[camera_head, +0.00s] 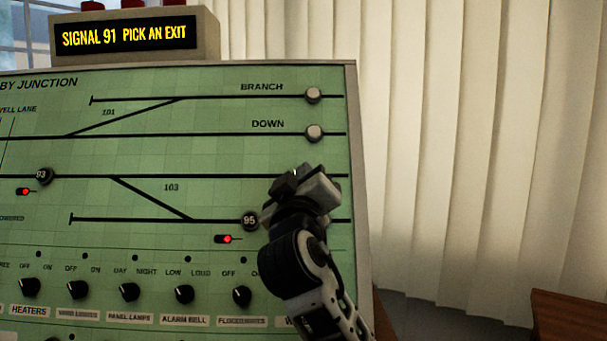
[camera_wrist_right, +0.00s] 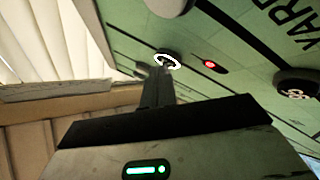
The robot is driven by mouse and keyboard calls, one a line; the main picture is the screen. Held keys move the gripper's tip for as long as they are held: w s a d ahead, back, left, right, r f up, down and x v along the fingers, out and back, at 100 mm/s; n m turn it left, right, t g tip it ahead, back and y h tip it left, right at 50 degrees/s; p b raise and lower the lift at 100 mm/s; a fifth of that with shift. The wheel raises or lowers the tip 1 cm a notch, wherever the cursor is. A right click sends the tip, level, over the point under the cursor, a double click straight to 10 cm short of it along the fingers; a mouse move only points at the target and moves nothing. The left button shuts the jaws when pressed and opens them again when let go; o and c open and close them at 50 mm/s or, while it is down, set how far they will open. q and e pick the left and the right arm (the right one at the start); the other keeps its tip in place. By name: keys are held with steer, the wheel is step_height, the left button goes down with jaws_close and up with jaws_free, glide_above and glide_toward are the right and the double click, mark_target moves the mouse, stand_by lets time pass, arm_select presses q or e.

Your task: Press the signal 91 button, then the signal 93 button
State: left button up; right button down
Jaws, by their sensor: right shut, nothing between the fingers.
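The signal 93 button (camera_head: 44,175) is a dark round knob at the left of the green panel (camera_head: 230,190), with a red lamp below it. No button marked 91 can be read in either view. The display (camera_head: 125,36) reads "SIGNAL 91 PICK AN EXIT". My right gripper (camera_head: 287,184) is shut and empty in front of the panel's right part, far right of signal 93. In the right wrist view its fingers (camera_wrist_right: 157,88) point at a dark button with a lit white ring (camera_wrist_right: 167,60), whose number is unreadable. Contact cannot be told. My left gripper is not in view.
Grey BRANCH (camera_head: 313,95) and DOWN (camera_head: 313,132) buttons sit above my right gripper. The signal 95 button (camera_head: 249,220) is just left of my arm. Rotary knobs (camera_head: 129,292) line the lower panel. A pale curtain (camera_head: 460,140) hangs to the right.

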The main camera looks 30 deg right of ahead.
steer(key=shift+s, duration=0.1)
steer(key=shift+s+a+r+p, duration=0.35)
steer(key=shift+s+a+p, duration=0.1)
steer(key=shift+s, duration=0.1)
steer(key=s, duration=0.1)
steer(key=s+a+r+p, duration=0.2)
steer(key=shift+s+a+r, duration=0.1)
steer(key=shift+s+r, duration=0.05)
steer(key=shift+s, duration=0.25)
stand_by(0.3)
